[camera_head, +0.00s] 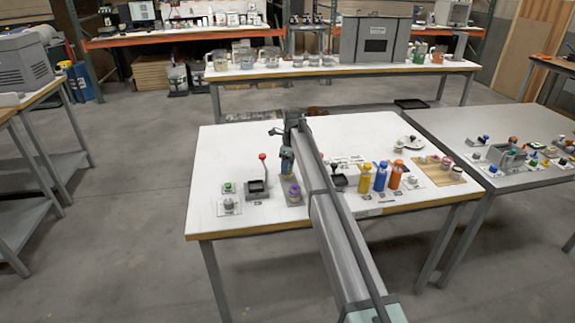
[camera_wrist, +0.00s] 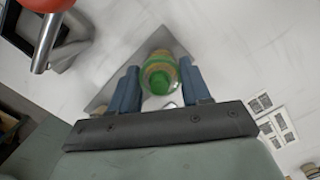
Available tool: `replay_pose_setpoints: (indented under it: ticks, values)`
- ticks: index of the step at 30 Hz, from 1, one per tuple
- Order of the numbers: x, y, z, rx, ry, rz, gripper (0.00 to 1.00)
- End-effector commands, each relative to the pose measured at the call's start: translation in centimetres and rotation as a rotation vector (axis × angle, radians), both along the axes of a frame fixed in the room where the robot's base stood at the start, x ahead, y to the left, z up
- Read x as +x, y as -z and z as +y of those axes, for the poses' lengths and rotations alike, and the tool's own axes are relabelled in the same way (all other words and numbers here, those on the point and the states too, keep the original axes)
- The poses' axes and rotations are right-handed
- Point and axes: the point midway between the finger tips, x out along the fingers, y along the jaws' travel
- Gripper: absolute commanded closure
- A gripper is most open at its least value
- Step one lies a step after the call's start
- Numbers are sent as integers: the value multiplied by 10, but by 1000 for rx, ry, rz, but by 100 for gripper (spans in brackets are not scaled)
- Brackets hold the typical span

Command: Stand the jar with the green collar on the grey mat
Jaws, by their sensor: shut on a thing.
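The jar with a green collar and green top (camera_wrist: 158,78) is between the two blue fingers of my gripper (camera_wrist: 160,88) in the wrist view, and the fingers are shut on it. A grey mat (camera_wrist: 102,99) shows as a triangle below and around the jar there. I cannot tell whether the jar's base touches it. In the head view, my gripper (camera_head: 287,160) is over the left part of the white table, and the held jar is not clear. A small purple-ringed thing (camera_head: 294,189) stands just below it in that picture.
A red-knobbed lever (camera_head: 262,157) stands left of my gripper; its red knob (camera_wrist: 48,4) is near the wrist view's corner. A small green-topped thing (camera_head: 228,187) sits farther left. Yellow (camera_head: 365,178), blue (camera_head: 381,176) and orange (camera_head: 397,174) bottles stand to the right.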

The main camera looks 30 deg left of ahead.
Motion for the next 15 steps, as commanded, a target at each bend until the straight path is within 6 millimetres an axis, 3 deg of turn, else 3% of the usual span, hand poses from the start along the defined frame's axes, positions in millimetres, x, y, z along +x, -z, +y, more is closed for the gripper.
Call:
replay_pose_setpoints:
  ticks: [10, 11, 15]
  values:
    - [0, 1, 0, 0, 0, 0, 88]
    - [0, 1, 0, 0, 0, 0, 50]
    - [0, 1, 0, 0, 0, 0, 36]
